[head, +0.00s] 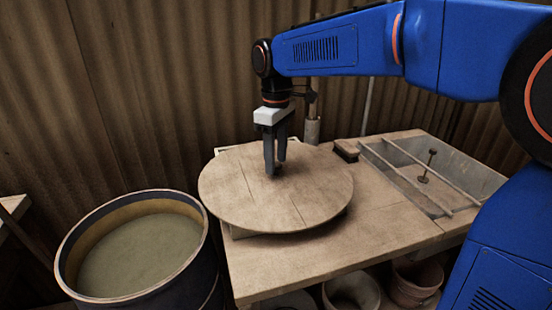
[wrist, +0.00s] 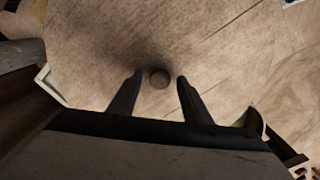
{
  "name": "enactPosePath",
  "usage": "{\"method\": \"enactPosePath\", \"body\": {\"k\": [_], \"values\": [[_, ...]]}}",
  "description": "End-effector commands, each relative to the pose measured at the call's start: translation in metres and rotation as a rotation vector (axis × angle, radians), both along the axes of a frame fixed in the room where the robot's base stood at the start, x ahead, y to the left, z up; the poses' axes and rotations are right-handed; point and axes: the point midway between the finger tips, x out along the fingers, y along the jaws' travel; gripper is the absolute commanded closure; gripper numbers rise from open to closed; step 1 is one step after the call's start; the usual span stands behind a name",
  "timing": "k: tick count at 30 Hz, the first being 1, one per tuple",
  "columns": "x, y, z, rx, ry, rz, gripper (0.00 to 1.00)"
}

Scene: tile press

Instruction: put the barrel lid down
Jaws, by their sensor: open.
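The barrel lid (head: 310,193) is a round wooden disc of planks. It lies on the workbench at its left end, on top of something pale whose edge shows beneath it. My gripper (head: 275,170) points down over the middle of the lid, with its fingers open. In the wrist view, a small round knob (wrist: 160,79) on the lid sits between and just beyond the fingertips (wrist: 158,78), with gaps on both sides. The barrel (head: 140,255) stands at the lower left, uncovered, filled with a greyish-green content.
The wooden workbench (head: 395,222) carries a sunken tray (head: 470,180) with rails and a dark plunger-like tool (head: 427,165) at right. A small brush-like block (head: 346,150) lies at the back. Pots (head: 352,290) stand below. A corrugated wall closes off the rear.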

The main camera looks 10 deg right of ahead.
Motion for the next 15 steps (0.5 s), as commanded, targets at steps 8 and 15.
{"method": "enactPosePath", "body": {"k": [8,15], "values": [[0.001,0.000,0.044,0.002,-0.004,0.000,0.56],[0.001,0.000,0.089,0.001,-0.003,0.000,0.56]]}}
